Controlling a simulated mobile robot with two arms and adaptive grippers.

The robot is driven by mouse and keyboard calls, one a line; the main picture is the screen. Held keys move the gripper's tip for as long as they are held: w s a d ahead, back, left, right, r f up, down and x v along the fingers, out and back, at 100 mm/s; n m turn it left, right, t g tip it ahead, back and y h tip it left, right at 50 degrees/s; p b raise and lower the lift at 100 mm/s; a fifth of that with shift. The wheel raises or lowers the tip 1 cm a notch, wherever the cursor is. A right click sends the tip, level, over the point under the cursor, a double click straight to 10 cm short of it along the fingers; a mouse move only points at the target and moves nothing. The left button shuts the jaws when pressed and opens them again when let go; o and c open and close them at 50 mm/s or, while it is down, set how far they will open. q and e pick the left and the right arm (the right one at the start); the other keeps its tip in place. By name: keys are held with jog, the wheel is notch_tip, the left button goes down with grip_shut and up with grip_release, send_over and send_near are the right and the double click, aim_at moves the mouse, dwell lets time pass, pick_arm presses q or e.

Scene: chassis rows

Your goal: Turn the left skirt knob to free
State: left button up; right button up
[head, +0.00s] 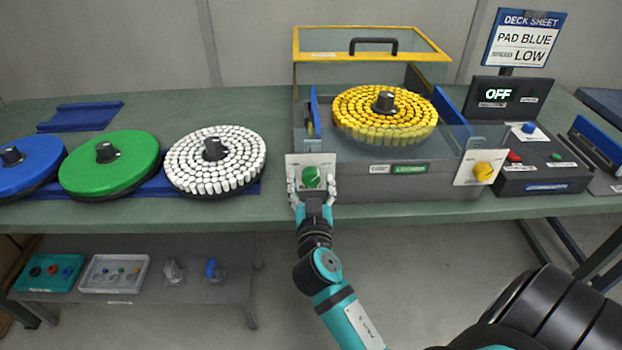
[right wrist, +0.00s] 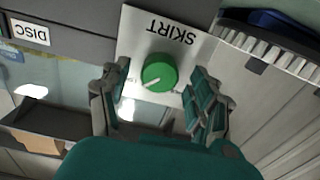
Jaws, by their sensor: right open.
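The left skirt knob (head: 311,177) is green and sits on a white plate at the machine's left front. It also shows in the right wrist view (right wrist: 159,72), under the upside-down word SKIRT, with a white pointer mark toward lower left there. The small position labels are not readable. My right gripper (head: 311,191) is open, with one finger on each side of the knob. In the right wrist view its fingers (right wrist: 156,98) stand apart, with visible gaps to the knob. My left gripper is not in view.
The grey machine (head: 420,187) holds a disc of yellow pieces (head: 385,118) under a yellow-framed lid. A yellow knob (head: 483,171) is at its right front. A control box (head: 528,150) stands right, its display reading OFF. Blue, green and white discs (head: 215,165) lie left.

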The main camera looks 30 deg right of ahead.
jog(key=shift+s, duration=0.1)
jog(key=shift+c, duration=1.7)
jog(key=c, duration=0.8)
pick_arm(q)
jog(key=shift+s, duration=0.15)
pick_arm(e)
jog(key=shift+c, duration=0.2)
